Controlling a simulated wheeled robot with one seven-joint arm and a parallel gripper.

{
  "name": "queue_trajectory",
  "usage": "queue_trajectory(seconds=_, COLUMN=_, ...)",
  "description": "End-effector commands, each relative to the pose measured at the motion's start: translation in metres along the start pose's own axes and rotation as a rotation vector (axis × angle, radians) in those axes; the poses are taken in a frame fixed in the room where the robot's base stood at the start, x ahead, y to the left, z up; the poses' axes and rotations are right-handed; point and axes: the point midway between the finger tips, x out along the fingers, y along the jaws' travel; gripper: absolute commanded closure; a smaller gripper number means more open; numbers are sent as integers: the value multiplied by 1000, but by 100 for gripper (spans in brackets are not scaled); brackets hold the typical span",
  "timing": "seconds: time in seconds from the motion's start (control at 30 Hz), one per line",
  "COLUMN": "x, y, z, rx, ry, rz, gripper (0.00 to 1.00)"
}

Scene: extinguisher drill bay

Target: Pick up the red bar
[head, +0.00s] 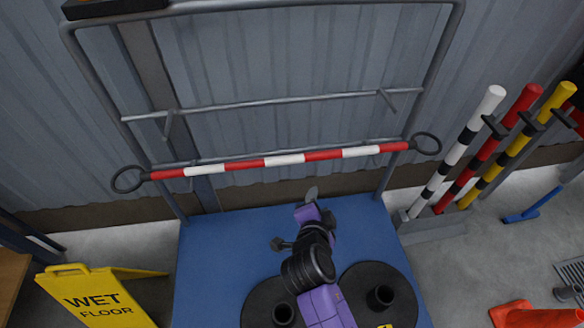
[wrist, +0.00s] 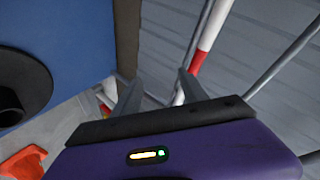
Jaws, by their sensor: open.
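A red bar with black bands (head: 488,155) stands upright in a rack at the right of the head view, between a white-and-black bar (head: 459,150) and a yellow bar (head: 518,145). A red-and-white striped bar (head: 285,159) with black end rings lies across the metal frame; part of it shows in the wrist view (wrist: 207,35). My gripper (head: 296,218) is open and empty above the blue platform, below the striped bar and well left of the upright bars. Its fingers also show in the wrist view (wrist: 158,92).
The grey metal frame (head: 262,103) rises behind the blue platform (head: 220,260). Black discs (head: 384,282) lie on the platform. A yellow wet-floor sign (head: 95,297) stands at left.

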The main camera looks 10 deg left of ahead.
Motion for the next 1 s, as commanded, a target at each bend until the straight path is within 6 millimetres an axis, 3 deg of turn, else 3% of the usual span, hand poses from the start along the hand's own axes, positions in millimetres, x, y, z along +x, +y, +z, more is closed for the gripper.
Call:
queue_trajectory(seconds=0.03, x=10, y=-23, z=15, rx=63, ry=9, rz=0, gripper=50)
queue_trajectory(seconds=0.2, x=16, y=-81, z=41, rx=259, ry=53, rz=29, gripper=50)
queue_trajectory(seconds=0.4, x=11, y=-118, z=54, rx=390, ry=83, rz=45, gripper=50)
queue_trajectory(seconds=0.57, x=18, y=-123, z=56, rx=416, ry=91, rz=50, gripper=50)
queue_trajectory(seconds=1.0, x=71, y=-119, z=54, rx=415, ry=90, rz=49, gripper=50)
